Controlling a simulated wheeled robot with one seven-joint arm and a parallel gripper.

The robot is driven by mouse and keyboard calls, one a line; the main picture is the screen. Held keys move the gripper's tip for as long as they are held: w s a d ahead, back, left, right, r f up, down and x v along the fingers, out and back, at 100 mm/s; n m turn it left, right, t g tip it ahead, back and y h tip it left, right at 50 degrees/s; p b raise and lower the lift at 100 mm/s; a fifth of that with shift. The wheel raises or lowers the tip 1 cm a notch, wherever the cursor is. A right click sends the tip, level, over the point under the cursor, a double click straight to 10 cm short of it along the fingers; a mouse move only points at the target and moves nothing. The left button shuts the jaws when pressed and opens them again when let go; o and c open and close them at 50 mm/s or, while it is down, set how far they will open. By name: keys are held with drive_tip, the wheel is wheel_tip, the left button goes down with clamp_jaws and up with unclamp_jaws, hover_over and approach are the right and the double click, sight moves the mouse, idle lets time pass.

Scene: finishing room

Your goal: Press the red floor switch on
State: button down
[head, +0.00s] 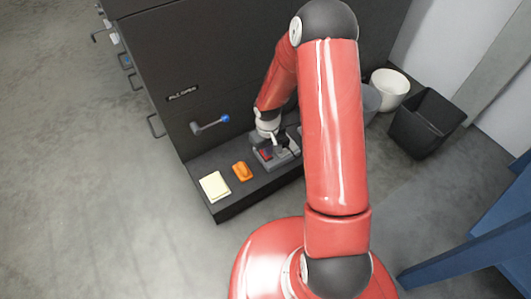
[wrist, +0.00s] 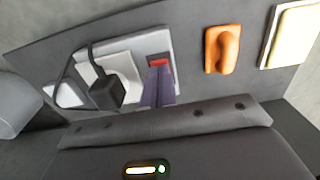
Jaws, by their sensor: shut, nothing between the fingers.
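The red switch (wrist: 158,62) sits in a grey housing on the low dark ledge, and part of it is hidden behind my fingertips in the wrist view. It also shows as a small red patch in the head view (head: 265,154). My gripper (wrist: 158,72) is shut and empty, its fingers pointing at the lower part of the switch. I cannot tell whether the tips touch it. In the head view my gripper (head: 275,141) is just over the switch housing. Whether the switch is on or off is not clear.
A black plug (wrist: 106,92) with a cable sits left of the switch in the wrist view. An orange object (head: 242,171) and a cream pad (head: 214,186) lie on the ledge. A lever with a blue knob (head: 225,118) sticks out. Bins (head: 424,122) stand right.

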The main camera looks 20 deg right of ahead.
drive_tip(key=shift+f, duration=0.55)
drive_tip(key=shift+r, duration=0.1)
drive_tip(key=shift+r+p, duration=2.4)
drive_tip(key=shift+r, duration=1.05)
